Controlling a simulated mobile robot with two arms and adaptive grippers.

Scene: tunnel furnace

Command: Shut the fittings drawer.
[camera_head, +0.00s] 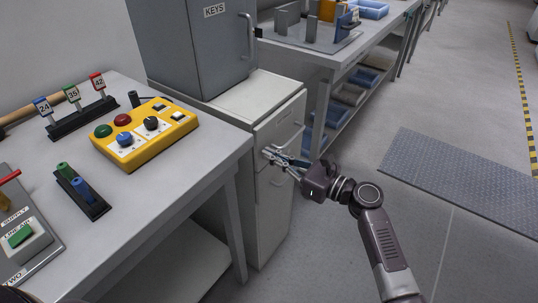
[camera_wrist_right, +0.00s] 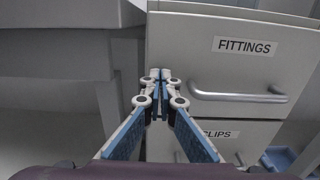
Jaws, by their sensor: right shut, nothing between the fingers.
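The fittings drawer (camera_wrist_right: 200,60) is the upper drawer of a pale cabinet, with a grey bar handle (camera_wrist_right: 238,97) and a FITTINGS label. In the head view the upper drawer front (camera_head: 285,118) faces right, and its lower part is partly hidden by my gripper. I cannot tell whether it stands slightly out or flush. My right gripper (camera_head: 270,154) is shut and empty in front of the cabinet. In the right wrist view its fingertips (camera_wrist_right: 160,76) meet before the left side of the drawer front, left of the handle. Contact cannot be told. My left gripper is not in view.
The CLIPS drawer (camera_wrist_right: 210,145) is below. A grey KEYS cabinet (camera_head: 205,50) stands on top of the drawer cabinet. A table (camera_head: 215,150) with a yellow button box (camera_head: 145,133) is at left, and a workbench (camera_head: 320,62) lies behind.

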